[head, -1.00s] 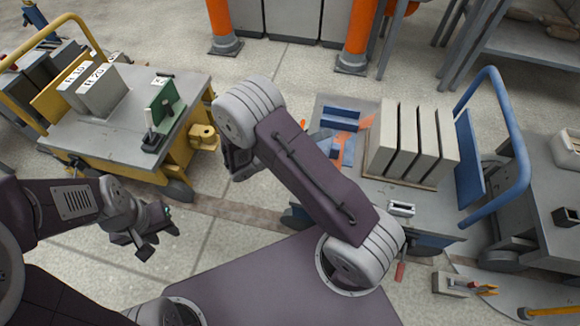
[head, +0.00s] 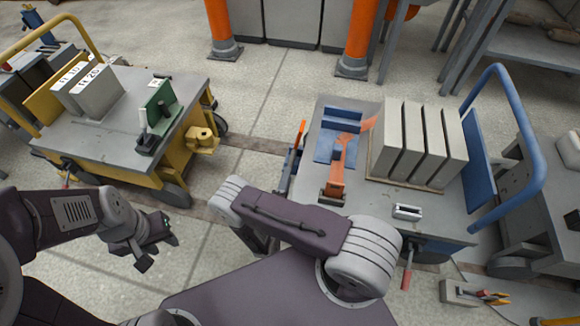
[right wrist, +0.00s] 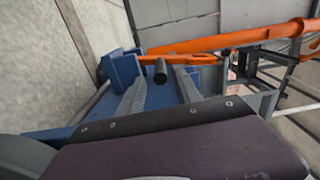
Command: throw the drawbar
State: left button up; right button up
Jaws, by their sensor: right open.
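The blue cart (head: 388,215) stands right of centre. An orange bar (head: 337,178) lies on blue brackets on its deck. At its left end is a dark blue fitting (head: 287,172) with an upright orange handle (head: 299,135); which part is the drawbar I cannot tell. My right gripper (head: 262,242) is mostly hidden under its arm, below and left of that end. My left gripper (head: 155,245) is open and empty over the floor.
The yellow cart (head: 115,170) stands at left, with a yellow coupling block (head: 203,139) facing the blue cart across a floor gap. Grey slabs (head: 418,145) stand on the blue cart, beside a blue push handle (head: 522,140). Orange posts (head: 219,30) are behind.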

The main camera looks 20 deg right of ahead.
aim_at(294, 155)
jog(key=x, duration=0.5)
jog(key=shift+w+b, duration=0.15)
jog(key=shift+b, duration=0.2)
grip_shut()
dwell(1.0)
